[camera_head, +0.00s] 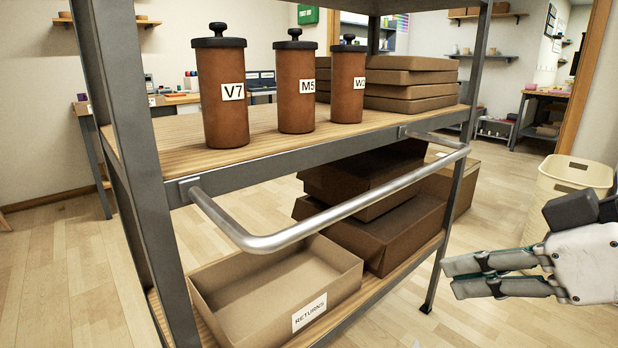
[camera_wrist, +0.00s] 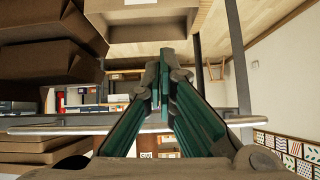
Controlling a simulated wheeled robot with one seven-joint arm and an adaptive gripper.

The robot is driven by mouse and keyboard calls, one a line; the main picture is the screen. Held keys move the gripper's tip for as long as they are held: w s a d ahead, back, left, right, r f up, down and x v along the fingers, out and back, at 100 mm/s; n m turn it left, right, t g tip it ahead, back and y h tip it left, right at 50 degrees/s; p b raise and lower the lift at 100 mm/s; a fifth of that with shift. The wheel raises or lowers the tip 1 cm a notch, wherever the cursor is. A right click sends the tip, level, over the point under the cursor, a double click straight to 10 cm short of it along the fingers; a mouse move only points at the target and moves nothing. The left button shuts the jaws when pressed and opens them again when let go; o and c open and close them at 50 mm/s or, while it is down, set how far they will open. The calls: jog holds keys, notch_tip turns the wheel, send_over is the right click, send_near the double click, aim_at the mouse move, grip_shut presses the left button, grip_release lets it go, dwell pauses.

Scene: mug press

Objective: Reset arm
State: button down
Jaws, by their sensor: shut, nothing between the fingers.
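My gripper (camera_head: 450,277) is at the right of the head view, to the right of the metal shelf rack (camera_head: 166,215) and apart from it. Its fingers point left and are closed together with nothing between them. In the wrist view the shut fingers (camera_wrist: 160,80) show in the middle, with the rack's handle bar (camera_wrist: 60,130) crossing behind them. My arm beyond the wrist is cut off by the right edge of the head view.
Three brown canisters, V7 (camera_head: 225,110), M5 (camera_head: 296,95) and one partly hidden (camera_head: 347,90), stand on the upper shelf beside stacked boxes (camera_head: 410,90). A handle bar (camera_head: 330,215) juts out in front. An open RETURNS box (camera_head: 270,280) sits below. A pale bin (camera_head: 575,175) stands behind my gripper.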

jog(key=s+f+m+g+h+p, duration=0.2)
jog(key=s+f+m+g+h, duration=0.5)
jog(key=s, duration=0.6)
notch_tip(320, 180, up, 39)
jog(key=t+p, duration=0.3)
jog(key=p, duration=3.4)
jog(key=shift+w+a+f+y, duration=0.2)
jog(key=shift+a+y, duration=0.1)
jog(key=shift+y, duration=0.1)
